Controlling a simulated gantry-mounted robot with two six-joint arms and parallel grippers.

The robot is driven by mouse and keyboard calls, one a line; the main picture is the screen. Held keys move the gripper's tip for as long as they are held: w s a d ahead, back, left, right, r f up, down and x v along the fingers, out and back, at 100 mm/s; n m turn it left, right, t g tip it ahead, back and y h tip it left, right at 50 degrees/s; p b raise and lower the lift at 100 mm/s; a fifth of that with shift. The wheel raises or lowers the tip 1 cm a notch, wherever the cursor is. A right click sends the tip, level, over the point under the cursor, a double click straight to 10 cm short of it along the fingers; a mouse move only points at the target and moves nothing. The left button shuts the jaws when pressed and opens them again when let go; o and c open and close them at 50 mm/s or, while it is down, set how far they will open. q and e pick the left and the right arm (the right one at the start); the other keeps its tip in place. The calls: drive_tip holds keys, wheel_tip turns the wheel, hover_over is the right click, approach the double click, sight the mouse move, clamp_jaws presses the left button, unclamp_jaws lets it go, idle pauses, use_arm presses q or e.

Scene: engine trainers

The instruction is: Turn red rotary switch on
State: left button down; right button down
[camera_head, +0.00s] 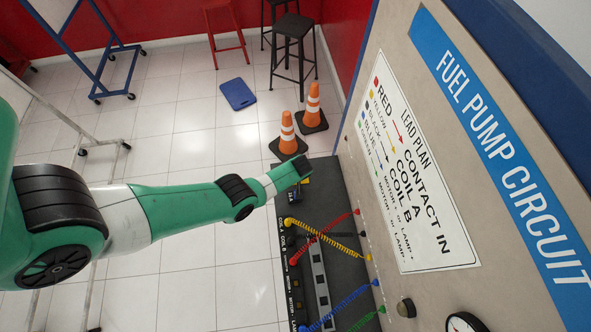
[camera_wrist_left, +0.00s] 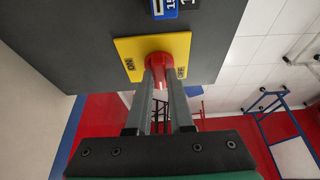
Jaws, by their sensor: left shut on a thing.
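The red rotary switch (camera_wrist_left: 158,61) sits on a yellow square plate (camera_wrist_left: 127,48) on a dark grey panel in the left wrist view. In the head view my left gripper (camera_head: 303,166) reaches the upper end of the dark panel (camera_head: 328,185), and the switch is hidden there. My right gripper is not in view.
Red, yellow, blue and green coiled leads (camera_head: 330,238) run across the dark panel below the gripper. The beige "Fuel Pump Circuit" board (camera_head: 400,60) rises at the right. Two orange cones (camera_head: 288,135), a blue mat (camera_head: 238,94) and stools stand on the floor beyond.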

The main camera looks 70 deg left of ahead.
use_arm(q)
drive_tip(key=shift+m, duration=0.3)
drive_tip(key=m+t+p, duration=0.1)
drive_tip(key=m, duration=0.2)
drive_tip(key=shift+s+t, duration=0.15)
drive_tip(key=shift+t, duration=0.15)
drive_tip(key=m+h, duration=0.1)
drive_tip(key=m, duration=0.3)
drive_tip(key=shift+a+t+p, duration=0.15)
drive_tip(key=shift+t+p, duration=0.2)
drive_tip(key=shift+t, duration=0.05)
drive_tip(key=m+h, duration=0.1)
drive_tip(key=m, duration=0.1)
drive_tip(key=shift+m+t, duration=0.4)
drive_tip(key=m+h+b, duration=0.1)
drive_tip(key=m, duration=0.2)
drive_tip(key=shift+s+a+h+b, duration=0.1)
drive_tip(key=shift+a+h+b, duration=0.05)
drive_tip(key=shift+h+b, duration=0.2)
drive_tip(key=shift+m+h, duration=0.75)
drive_tip(key=shift+m, duration=1.45)
